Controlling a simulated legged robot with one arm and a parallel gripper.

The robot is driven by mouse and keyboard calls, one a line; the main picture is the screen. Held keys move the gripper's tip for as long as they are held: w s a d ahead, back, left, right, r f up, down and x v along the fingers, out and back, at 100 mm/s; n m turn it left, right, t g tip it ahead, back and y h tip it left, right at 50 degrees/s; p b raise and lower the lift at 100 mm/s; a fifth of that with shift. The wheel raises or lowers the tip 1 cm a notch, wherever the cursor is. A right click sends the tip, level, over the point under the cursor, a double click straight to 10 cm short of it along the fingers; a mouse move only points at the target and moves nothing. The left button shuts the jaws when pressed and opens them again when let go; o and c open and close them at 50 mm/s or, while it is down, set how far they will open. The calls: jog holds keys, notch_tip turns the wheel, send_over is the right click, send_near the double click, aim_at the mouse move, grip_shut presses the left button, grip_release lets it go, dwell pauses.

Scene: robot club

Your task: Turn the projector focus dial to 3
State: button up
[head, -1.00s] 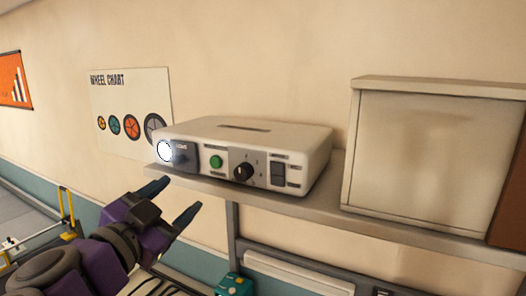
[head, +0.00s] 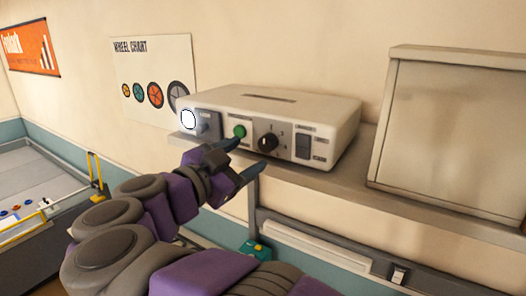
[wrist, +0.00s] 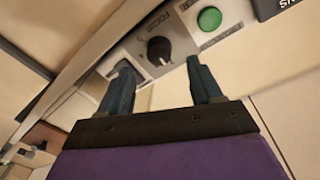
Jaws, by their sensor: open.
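The white projector (head: 290,98) sits on a wall shelf. Its black focus dial (head: 267,142) is on the front face, between a green button (head: 240,131) and a dark rocker switch (head: 303,147). In the wrist view the dial (wrist: 159,50) shows beyond and between my fingertips, with a light pointer mark; its exact setting is too small to read. My gripper (head: 245,156) is open and empty, in front of and slightly below the dial, apart from it. In the wrist view its two fingers (wrist: 163,66) reach towards the panel.
The shelf (head: 350,182) runs under the projector, with a pale box (head: 445,135) at its right. The lens (head: 188,119) glows at the projector's left. A teal object (head: 256,250) is below. A wheel chart (head: 150,75) hangs on the wall.

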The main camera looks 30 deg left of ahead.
aim_at(263, 145)
jog(key=w, duration=0.2)
jog(key=w+b, duration=0.1)
jog(key=w, duration=0.1)
jog(key=w+d, duration=0.1)
jog(key=w, duration=0.1)
jog(key=shift+w+d+r, duration=0.1)
jog(key=shift+d, duration=0.45)
jog(key=shift+a+f, duration=0.2)
jog(key=shift+a, duration=0.7)
jog(key=c, duration=0.4)
jog(key=shift+d+r, duration=0.15)
jog(key=shift+d, duration=0.3)
jog(key=c, duration=0.5)
jog(key=shift+c, duration=0.8)
